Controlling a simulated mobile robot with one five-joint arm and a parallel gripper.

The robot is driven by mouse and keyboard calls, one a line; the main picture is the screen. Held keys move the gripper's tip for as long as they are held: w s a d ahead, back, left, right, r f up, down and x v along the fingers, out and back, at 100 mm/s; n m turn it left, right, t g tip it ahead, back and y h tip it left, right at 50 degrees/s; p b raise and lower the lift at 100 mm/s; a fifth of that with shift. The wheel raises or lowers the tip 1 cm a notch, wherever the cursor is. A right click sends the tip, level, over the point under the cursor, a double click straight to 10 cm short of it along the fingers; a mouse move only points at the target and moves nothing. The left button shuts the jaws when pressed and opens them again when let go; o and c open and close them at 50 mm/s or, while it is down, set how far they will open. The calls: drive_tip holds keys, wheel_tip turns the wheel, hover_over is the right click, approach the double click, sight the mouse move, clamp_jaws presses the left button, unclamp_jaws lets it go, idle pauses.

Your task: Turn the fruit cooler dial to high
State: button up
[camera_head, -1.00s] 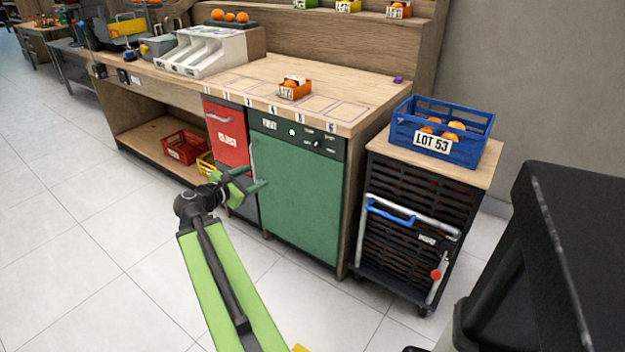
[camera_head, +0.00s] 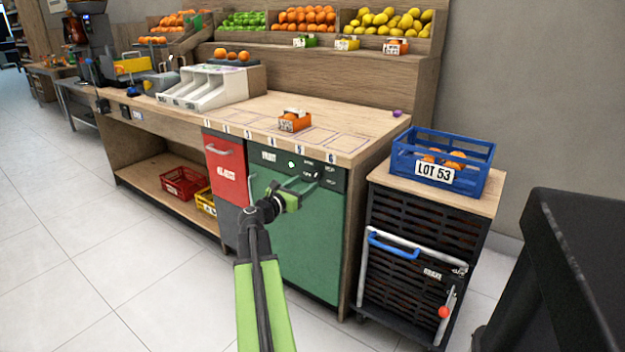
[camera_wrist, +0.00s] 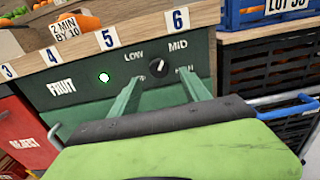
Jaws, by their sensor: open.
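The fruit cooler (camera_head: 310,240) is a green cabinet under the counter, with a dark control strip along its top. In the wrist view its black dial (camera_wrist: 158,67) has a light pointer mark and sits among the labels LOW, MID and a partly hidden one at lower right. A FRUIT label (camera_wrist: 61,86) and a lit white round spot (camera_wrist: 104,77) are to its left. My gripper (camera_head: 302,187) is open in front of the strip. In the wrist view its two green fingers (camera_wrist: 160,92) point toward the dial, one to each side and below it. I cannot tell whether they touch the panel.
The wooden counter (camera_head: 350,125) overhangs the panel just above. A red reject door (camera_head: 228,175) is at left. A black cart (camera_head: 415,260) with a blue crate (camera_head: 440,177) stands close at right. The floor in front is clear.

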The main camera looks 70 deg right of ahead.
sight(315, 177)
drive_tip(key=x, duration=0.5)
clamp_jaws()
drive_tip(key=shift+s+d, duration=0.1)
drive_tip(key=shift+d, duration=0.1)
drive_tip(key=shift+a+f, duration=0.1)
drive_tip(key=shift+a, duration=0.05)
